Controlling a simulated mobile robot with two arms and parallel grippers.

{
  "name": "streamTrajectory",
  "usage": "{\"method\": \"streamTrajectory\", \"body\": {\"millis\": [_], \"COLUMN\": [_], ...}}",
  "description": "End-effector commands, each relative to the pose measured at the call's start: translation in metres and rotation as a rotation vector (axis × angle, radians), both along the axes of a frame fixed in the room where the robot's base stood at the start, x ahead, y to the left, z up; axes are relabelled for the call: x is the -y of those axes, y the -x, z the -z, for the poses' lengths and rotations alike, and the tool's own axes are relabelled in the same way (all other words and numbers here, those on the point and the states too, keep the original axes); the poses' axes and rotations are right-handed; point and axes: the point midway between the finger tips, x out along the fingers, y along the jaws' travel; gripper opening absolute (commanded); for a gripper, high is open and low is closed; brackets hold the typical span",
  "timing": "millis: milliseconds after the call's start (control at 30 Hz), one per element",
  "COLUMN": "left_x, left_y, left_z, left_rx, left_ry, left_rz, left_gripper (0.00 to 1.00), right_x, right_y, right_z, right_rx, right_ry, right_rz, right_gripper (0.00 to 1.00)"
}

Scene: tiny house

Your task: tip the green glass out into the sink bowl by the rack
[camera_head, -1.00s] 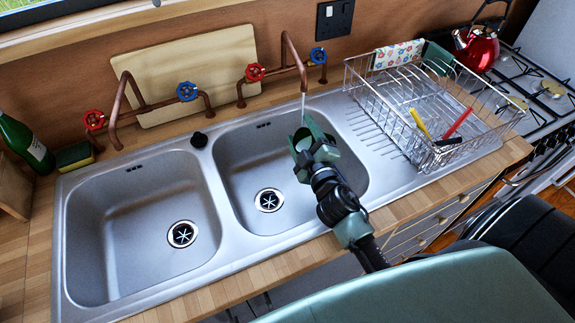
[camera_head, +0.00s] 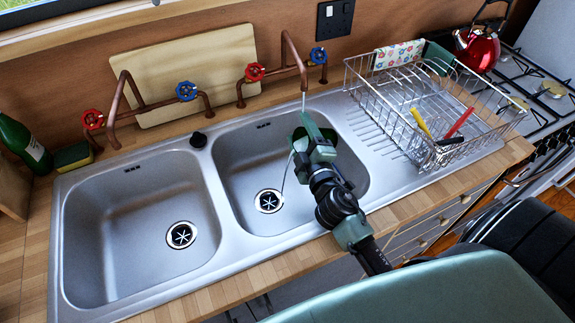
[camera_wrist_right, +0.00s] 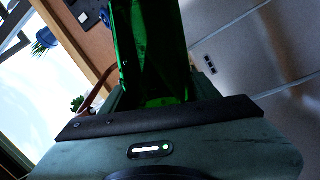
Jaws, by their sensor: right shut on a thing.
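My right gripper (camera_head: 310,138) is over the right sink bowl (camera_head: 235,195), the one beside the wire rack (camera_head: 375,103). It is shut on the green glass (camera_wrist_right: 155,45), which fills the middle of the right wrist view. In the head view the glass is mostly hidden by the gripper, and its dark green rim (camera_head: 296,138) shows at the left of the jaws. The glass is tilted, and a thin clear stream (camera_head: 284,182) runs down from it into the bowl near the drain (camera_head: 268,201). My left gripper is not in view.
A copper tap (camera_head: 294,52) stands behind the bowl, with a thin stream of water below its spout, close to my gripper. The left bowl (camera_head: 135,220) is empty. The rack holds yellow-handled and red-handled utensils. A green bottle (camera_head: 24,145) stands at far left.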

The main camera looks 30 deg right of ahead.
Motion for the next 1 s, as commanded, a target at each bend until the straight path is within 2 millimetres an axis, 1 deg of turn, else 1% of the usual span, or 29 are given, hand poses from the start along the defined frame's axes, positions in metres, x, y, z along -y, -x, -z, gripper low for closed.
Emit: {"method": "streamTrajectory", "body": {"millis": [1000], "left_x": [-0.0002], "left_y": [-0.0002], "left_z": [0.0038], "left_rx": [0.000], "left_ry": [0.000], "left_rz": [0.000], "left_gripper": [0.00], "right_x": [-0.0053], "right_y": [-0.0005], "right_z": [-0.0040], "right_rx": [-0.001], "right_ry": [0.115], "right_rz": [-0.001], "right_gripper": [0.08]}}
